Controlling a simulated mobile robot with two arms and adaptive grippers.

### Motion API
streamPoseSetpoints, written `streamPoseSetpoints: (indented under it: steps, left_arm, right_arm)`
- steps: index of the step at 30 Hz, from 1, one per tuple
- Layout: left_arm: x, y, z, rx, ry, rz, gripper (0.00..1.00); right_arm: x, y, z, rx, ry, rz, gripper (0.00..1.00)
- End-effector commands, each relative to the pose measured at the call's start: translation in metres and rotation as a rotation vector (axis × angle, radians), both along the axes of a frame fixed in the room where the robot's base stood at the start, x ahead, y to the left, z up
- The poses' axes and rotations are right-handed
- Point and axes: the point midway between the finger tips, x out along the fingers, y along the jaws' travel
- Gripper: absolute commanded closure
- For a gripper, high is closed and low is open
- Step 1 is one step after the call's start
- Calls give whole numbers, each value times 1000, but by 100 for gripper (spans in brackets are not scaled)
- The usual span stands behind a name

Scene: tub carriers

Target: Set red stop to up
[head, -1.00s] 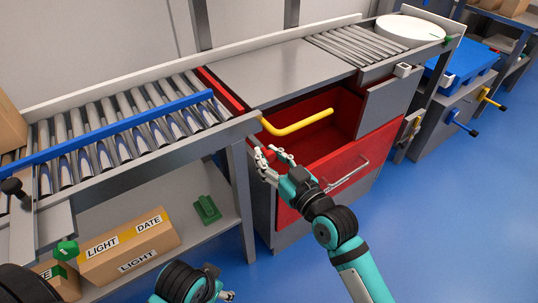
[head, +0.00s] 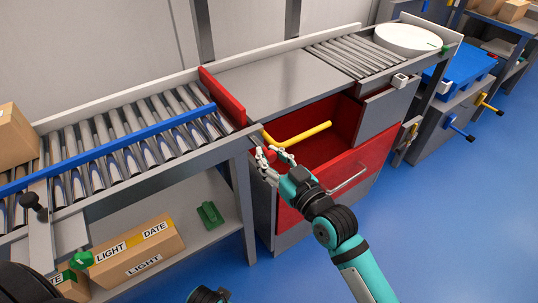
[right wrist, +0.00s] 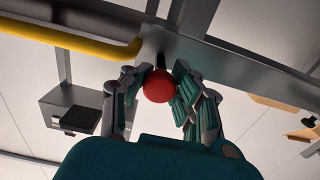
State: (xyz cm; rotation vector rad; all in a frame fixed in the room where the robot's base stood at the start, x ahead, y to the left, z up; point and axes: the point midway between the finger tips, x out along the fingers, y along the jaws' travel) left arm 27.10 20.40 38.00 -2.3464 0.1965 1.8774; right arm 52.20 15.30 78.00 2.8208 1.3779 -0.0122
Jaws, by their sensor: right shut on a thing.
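The red stop (head: 222,96) is a flat red plate across the right end of the roller conveyor. It stands clearly above the rollers. My right gripper (head: 268,160) is at the conveyor's front corner, below the rail. In the right wrist view the fingers (right wrist: 150,88) are shut around a red ball knob (right wrist: 159,86) on a short dark stem. The stem runs up towards the grey frame. In the head view the fingers mostly hide the knob. Of my left arm only a piece shows at the bottom edge; its fingers are out of view.
A yellow bent bar (head: 300,134) sticks out just right of my right gripper, over an open red drawer (head: 345,160). A cardboard box (head: 12,138) sits at the conveyor's left. Blue floor is free at right.

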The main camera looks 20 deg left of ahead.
Motion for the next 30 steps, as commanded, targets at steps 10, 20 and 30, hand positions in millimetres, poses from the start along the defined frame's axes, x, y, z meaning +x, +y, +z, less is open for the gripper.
streamPoseSetpoints:
  steps: [10, 20, 30]
  left_arm:
    - [0, 0, 1, 0, -1, 0, 48]
    - [-1, 0, 0, 0, 3, 0, 48]
    - [-1, 0, 0, 0, 2, 0, 48]
  right_arm:
    - [0, 0, 3, 5, -5, -1, 48]
    - [-9, -12, 2, 3, -5, -1, 48]
    - [-52, -68, 1, 1, -3, -2, 48]
